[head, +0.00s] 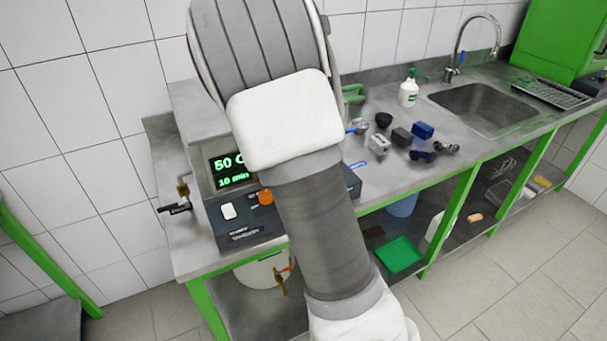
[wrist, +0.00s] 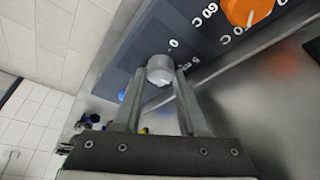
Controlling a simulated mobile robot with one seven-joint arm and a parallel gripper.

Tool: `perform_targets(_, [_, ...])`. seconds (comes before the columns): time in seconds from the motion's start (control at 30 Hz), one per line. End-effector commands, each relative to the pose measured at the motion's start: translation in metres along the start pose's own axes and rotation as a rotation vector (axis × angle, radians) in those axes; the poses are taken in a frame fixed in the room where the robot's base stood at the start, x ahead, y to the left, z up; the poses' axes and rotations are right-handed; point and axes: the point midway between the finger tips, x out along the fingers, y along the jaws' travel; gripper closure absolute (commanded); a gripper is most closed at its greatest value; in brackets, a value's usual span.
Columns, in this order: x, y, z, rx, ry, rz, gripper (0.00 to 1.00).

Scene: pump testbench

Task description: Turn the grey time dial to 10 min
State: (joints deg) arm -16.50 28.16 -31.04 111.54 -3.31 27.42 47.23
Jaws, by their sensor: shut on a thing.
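The grey time dial (wrist: 160,66) shows in the wrist view on the dark panel, with a "0" mark beside it and another label partly hidden by a finger. My gripper (wrist: 161,77) has one finger on each side of the dial and is shut on it. In the head view my arm hides the dial and the gripper. The green display (head: 232,171) reads "50 C" above "10 min".
An orange dial (head: 265,197) with temperature marks sits beside the grey one; a white switch (head: 228,211) is further left. Small parts, a white bottle (head: 408,90) and a sink (head: 485,108) are on the bench to the right.

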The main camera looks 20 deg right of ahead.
Motion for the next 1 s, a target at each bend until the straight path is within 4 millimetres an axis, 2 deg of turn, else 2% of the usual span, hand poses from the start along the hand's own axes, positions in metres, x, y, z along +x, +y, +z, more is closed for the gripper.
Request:
perform_targets(0.57, [0.0005, -0.0001, 0.0012, 0.027, -0.003, 0.012, 1.00])
perform_targets(0.6, [0.0005, -0.0001, 0.0012, 0.027, -0.003, 0.012, 0.51])
perform_targets(0.7, [0.0005, -0.0001, 0.0010, 0.027, -0.002, 0.011, 0.33])
perform_targets(0.73, [0.0004, -0.0001, 0.0010, 0.027, -0.002, 0.011, 0.29])
perform_targets(1.0, [-0.0001, -0.0002, 0.0005, 0.026, -0.001, 0.011, 0.29])
